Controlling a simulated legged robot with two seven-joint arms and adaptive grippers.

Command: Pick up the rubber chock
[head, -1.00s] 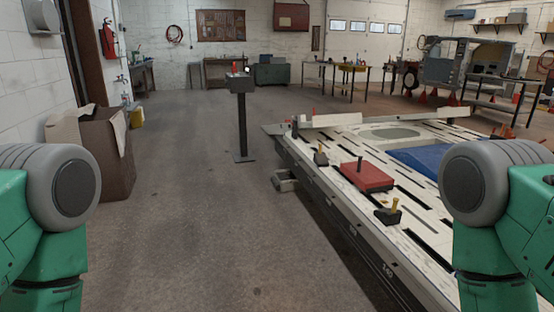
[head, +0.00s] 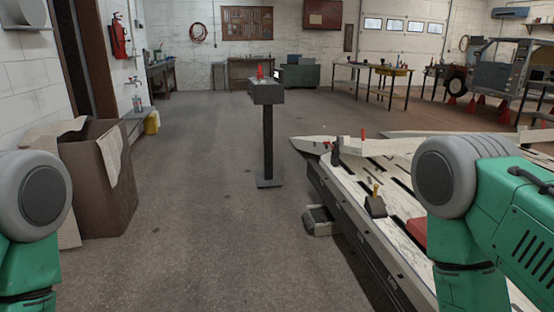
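I cannot make out a thing that is surely the rubber chock. A dark block with a yellow upright handle (head: 375,203) sits on the near-left edge of the frame bench (head: 352,199). A grey, box-like thing with a dark top (head: 319,221) lies on the floor against the bench's left side. Both of my arms show only as green and grey links at the left and right edges. Neither gripper is in view. My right arm hides much of the bench.
A grey pedestal (head: 268,135) with a red thing (head: 259,72) on top stands ahead. A brown carton (head: 103,183) stands at the left wall. Work tables (head: 372,68) line the back. The floor between carton and pedestal is clear.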

